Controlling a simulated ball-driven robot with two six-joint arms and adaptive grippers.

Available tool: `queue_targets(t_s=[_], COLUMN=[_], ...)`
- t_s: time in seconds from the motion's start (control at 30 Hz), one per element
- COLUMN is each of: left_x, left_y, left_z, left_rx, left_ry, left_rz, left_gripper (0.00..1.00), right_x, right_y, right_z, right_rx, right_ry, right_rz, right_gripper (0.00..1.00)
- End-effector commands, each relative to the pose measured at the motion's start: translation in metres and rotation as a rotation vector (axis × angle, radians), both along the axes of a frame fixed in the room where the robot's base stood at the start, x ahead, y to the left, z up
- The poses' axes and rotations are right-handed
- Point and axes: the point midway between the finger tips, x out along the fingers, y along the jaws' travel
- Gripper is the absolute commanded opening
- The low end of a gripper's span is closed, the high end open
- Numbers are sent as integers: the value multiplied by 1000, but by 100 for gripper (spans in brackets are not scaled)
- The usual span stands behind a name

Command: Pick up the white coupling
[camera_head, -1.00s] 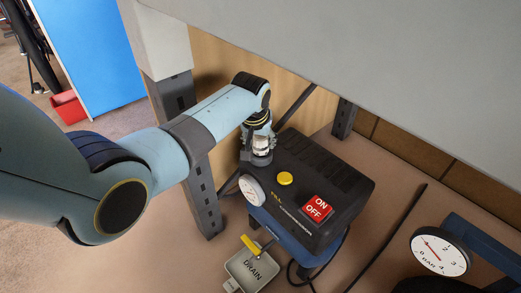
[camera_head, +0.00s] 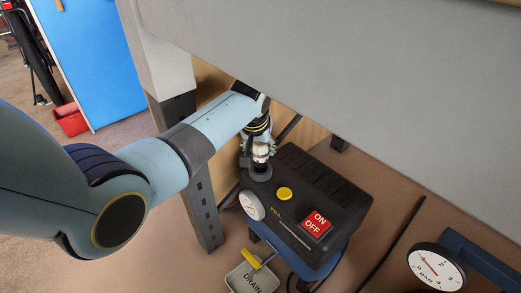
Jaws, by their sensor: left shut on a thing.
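The white coupling (camera_head: 261,153) shows as a small pale piece at the left rear corner of the black compressor (camera_head: 322,190). A dark round part (camera_head: 260,173) lies just below it. My left gripper (camera_head: 259,148) reaches down from under the grey bench and is shut on the white coupling. The fingers partly hide the coupling. I cannot tell whether the coupling is clear of the dark part below. My right gripper is out of view.
The grey bench top (camera_head: 350,80) hangs low over the compressor, with a dark bench leg (camera_head: 203,205) to its left. The compressor carries a yellow knob (camera_head: 285,194), a red ON/OFF switch (camera_head: 316,223) and a gauge (camera_head: 252,205). A drain tray (camera_head: 250,278) stands below. Another gauge (camera_head: 437,266) is at lower right.

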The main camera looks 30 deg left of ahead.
Motion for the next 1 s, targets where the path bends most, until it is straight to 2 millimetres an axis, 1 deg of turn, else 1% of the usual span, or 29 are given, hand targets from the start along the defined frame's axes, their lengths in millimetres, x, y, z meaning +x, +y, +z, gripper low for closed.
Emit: queue_targets(t_s=[0.03,0.07,0.1,0.17,0.27,0.4,0.53,0.73,1.0], left_x=[1,2,5,9,15,22,27,31,32], left_y=[0,-2,-14,-28,-50,-77,-95,-110,-112], left_z=[10,14,20,29,41,58,68,75,76], left_rx=[0,-1,-4,-5,-4,-3,-1,0,0], left_ry=[-3,-3,-4,-6,-3,-3,-2,0,0], left_rz=[0,-1,-1,-1,-2,-2,-1,-1,0], left_gripper=[12,12,12,12,11,11,11,11,11], right_x=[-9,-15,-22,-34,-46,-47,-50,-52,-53], right_y=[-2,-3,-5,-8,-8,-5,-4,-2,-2], right_z=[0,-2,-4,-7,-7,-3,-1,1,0], right_rx=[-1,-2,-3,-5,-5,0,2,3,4], right_ry=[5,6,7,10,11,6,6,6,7], right_rz=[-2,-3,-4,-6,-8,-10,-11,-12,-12], right_gripper=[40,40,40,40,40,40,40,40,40])
